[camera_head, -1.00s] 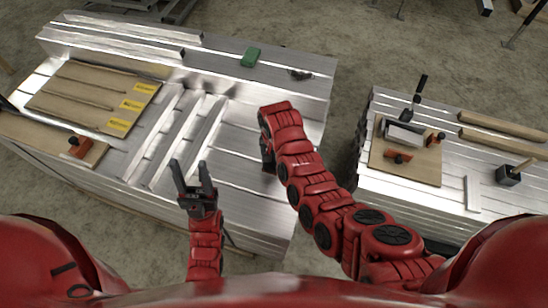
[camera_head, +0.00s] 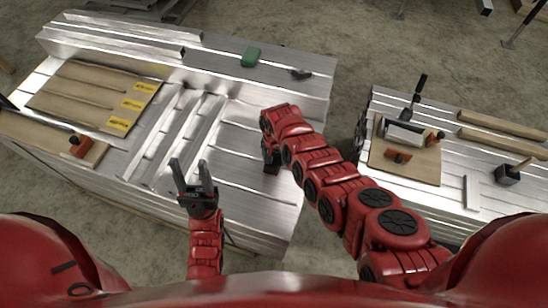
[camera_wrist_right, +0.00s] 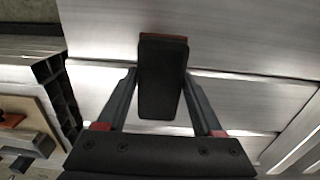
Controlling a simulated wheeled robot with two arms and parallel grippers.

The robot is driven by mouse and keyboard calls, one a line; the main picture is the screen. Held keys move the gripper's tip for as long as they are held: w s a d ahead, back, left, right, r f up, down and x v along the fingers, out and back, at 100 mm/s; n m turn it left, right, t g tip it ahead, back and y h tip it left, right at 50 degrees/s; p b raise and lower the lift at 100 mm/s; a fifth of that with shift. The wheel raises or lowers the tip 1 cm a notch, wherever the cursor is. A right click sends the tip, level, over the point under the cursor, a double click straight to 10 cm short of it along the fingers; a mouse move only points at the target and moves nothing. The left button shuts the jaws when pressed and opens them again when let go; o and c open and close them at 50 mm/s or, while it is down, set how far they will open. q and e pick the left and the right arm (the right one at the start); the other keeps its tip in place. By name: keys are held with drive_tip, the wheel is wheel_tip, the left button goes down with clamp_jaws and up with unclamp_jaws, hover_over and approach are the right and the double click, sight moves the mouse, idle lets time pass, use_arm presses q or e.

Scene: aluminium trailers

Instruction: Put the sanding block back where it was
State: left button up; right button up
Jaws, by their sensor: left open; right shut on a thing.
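The sanding block (camera_wrist_right: 161,85) shows in the right wrist view as a dark block with a reddish-brown far edge. My right gripper (camera_wrist_right: 160,100) is shut on it, one finger on each side. In the head view my right gripper (camera_head: 271,160) is over the right part of the larger aluminium trailer (camera_head: 245,185), partly hidden by my own wrist. The block is hard to make out there, and whether it touches the trailer I cannot tell. My left gripper (camera_head: 191,172) is open and empty near the trailer's front edge.
A green block (camera_head: 251,57) and a small dark item (camera_head: 301,74) lie at the back. Long metal profiles (camera_head: 170,140) and a labelled wooden board (camera_head: 85,92) are left. A second trailer at right holds a board (camera_head: 420,170) with tools and a mallet (camera_head: 508,174).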

sight(274, 157)
drive_tip(key=shift+f, duration=0.15)
drive_tip(key=o, duration=1.4)
drive_tip(key=shift+o, duration=0.2)
drive_tip(key=shift+r, duration=0.3)
drive_tip(key=shift+w+a+r, duration=0.1)
drive_tip(key=shift+r, duration=0.4)
wheel_tip(274, 157, up, 11)
drive_tip(key=shift+f+b, duration=0.15)
drive_tip(key=shift+b, duration=0.25)
